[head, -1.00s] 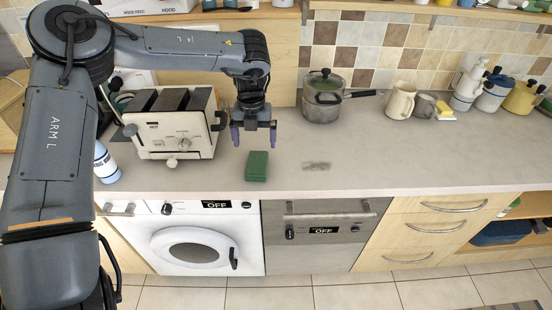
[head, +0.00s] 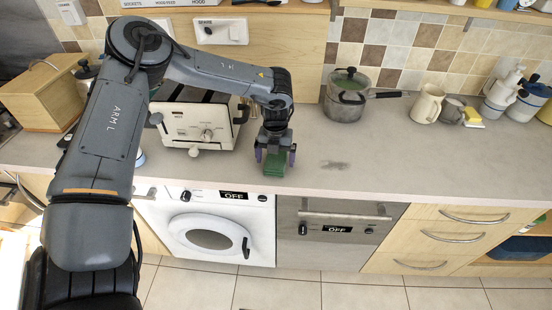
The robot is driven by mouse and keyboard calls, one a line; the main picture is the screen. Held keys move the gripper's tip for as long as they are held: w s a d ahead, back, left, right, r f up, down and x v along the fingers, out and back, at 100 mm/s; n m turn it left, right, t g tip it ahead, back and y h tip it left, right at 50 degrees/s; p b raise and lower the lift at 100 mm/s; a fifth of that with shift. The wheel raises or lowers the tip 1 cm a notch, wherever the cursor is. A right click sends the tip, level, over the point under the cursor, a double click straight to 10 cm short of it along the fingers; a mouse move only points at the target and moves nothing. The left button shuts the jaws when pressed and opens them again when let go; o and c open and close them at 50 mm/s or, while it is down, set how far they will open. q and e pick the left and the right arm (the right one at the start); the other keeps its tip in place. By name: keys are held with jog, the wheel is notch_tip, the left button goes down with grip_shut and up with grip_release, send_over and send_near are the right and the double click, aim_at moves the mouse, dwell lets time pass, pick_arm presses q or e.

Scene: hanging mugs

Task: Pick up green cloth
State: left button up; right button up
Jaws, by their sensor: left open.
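The green cloth (head: 274,170), a small folded block, lies on the counter in front of the toaster's right side, near the front edge. My left gripper (head: 275,160) is open right over it, with one purple fingertip at each side of the cloth. The gripper hides the back part of the cloth. I cannot tell whether the fingertips touch it. My right gripper is not in view.
The cream toaster (head: 200,122) stands close to the left of my gripper. A pot with a lid (head: 346,100) stands behind to the right. A dark smudge (head: 335,165) marks the counter (head: 400,165). Jugs (head: 427,104) stand farther right. The counter's middle is clear.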

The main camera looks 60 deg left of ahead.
pick_arm(q)
jog(key=shift+f, duration=0.6)
jog(key=shift+c, duration=0.3)
jog(key=c, duration=1)
jog(key=shift+r, duration=0.1)
notch_tip(320, 180, up, 17)
jog(key=b, duration=0.2)
notch_tip(320, 180, up, 11)
jog(key=p, duration=0.2)
send_over(276, 159)
jog(key=shift+s, duration=0.1)
